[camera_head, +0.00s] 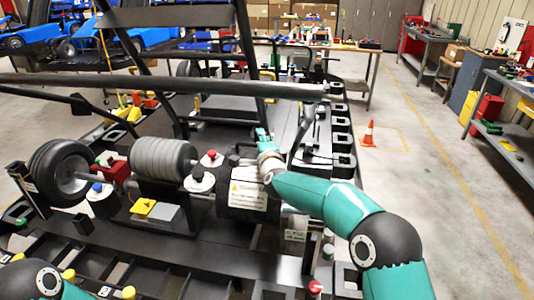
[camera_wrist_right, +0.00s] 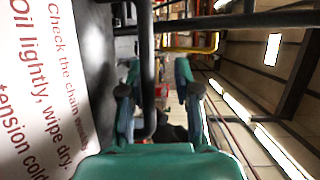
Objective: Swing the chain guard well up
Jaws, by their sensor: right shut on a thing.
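The chain guard (camera_head: 235,172) is a dark box with a white label (camera_head: 248,195), at the middle of the kart stand. In the right wrist view the label (camera_wrist_right: 35,80) fills the left side and reads about checking and oiling the chain. My right gripper (camera_head: 263,140) is at the guard's upper right edge, partly hidden by its own wrist.
A long dark tube (camera_head: 170,85) crosses above the stand, beyond the guard. A wheel (camera_head: 62,172) and a grey ribbed roller (camera_head: 162,160) lie to the left. A black frame post (camera_head: 250,50) rises behind. The floor to the right is open, with an orange cone (camera_head: 369,133).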

